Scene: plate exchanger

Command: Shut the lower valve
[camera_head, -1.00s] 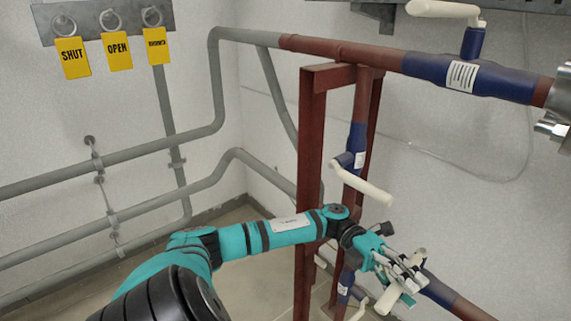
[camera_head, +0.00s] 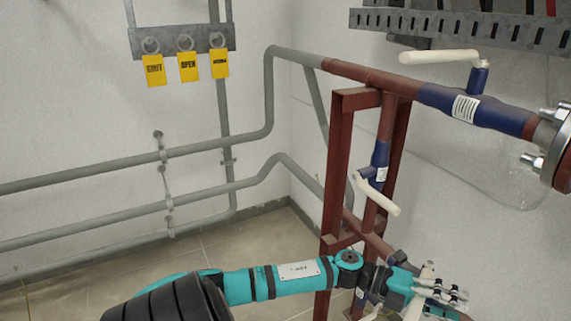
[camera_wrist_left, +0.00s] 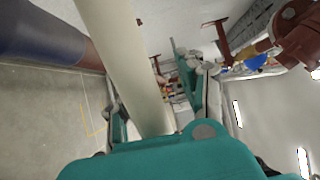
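The lower valve is at the bottom right of the head view, largely hidden behind my left gripper (camera_head: 445,296). Part of its cream handle (camera_head: 414,306) shows beside the fingers. In the left wrist view the cream handle (camera_wrist_left: 128,65) runs from the top edge down between my two fingers (camera_wrist_left: 163,112). The fingers stand apart on either side of it, with a gap visible at the right finger. A blue valve body (camera_wrist_left: 40,35) with a brown pipe end shows at the upper left there. My right gripper is not in view.
An upper valve with a cream handle (camera_head: 440,56) sits on the top pipe. A middle valve handle (camera_head: 378,195) sticks out above my arm. A red-brown frame (camera_head: 340,160) stands beside my forearm. Yellow tags (camera_head: 189,67) hang on the back wall, above grey pipes.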

